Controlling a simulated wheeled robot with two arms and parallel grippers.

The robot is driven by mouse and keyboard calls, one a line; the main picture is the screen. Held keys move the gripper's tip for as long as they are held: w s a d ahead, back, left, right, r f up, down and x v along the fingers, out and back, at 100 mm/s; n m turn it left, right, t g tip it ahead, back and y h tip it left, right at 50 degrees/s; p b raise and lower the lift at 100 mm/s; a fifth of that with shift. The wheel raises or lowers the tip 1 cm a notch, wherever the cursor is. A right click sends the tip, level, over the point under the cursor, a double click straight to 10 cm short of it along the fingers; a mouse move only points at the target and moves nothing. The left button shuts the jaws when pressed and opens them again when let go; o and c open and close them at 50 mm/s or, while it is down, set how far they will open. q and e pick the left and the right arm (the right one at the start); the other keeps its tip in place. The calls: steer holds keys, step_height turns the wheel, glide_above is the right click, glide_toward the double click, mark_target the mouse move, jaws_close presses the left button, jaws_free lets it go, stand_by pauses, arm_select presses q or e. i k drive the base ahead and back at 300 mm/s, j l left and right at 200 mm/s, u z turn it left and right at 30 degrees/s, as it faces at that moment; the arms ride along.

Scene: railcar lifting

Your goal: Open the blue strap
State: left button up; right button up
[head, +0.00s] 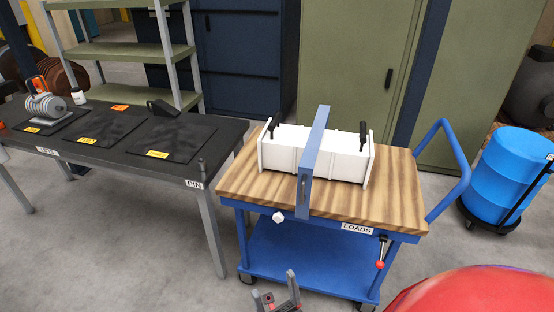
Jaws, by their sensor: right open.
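The blue strap (316,144) runs over the middle of a white box-shaped load (345,160) on the cart. Its near end hangs down the front side and carries a small metal latch (304,187). The strap lies across the load and looks closed. The load has a black upright handle at each end. My right gripper (276,289) is at the bottom edge, low in front of the cart, open and empty, apart from the strap. My left gripper is not in view.
The blue cart with a wooden top (398,192) is labelled LOADS, with a white knob (278,217) and a red-tipped lever (380,252) in front. A black table (222,137) stands left, a blue drum (512,175) right. A large red rounded surface (475,295) fills the lower right corner.

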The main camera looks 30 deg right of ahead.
mark_target(307, 160)
steer(key=l+z, duration=0.15)
steer(key=z, duration=0.85)
steer(key=j+z, duration=0.15)
steer(key=j, duration=0.2)
steer(key=k+j+z, duration=0.2)
steer(key=j+z, duration=0.15)
steer(key=j, duration=0.3)
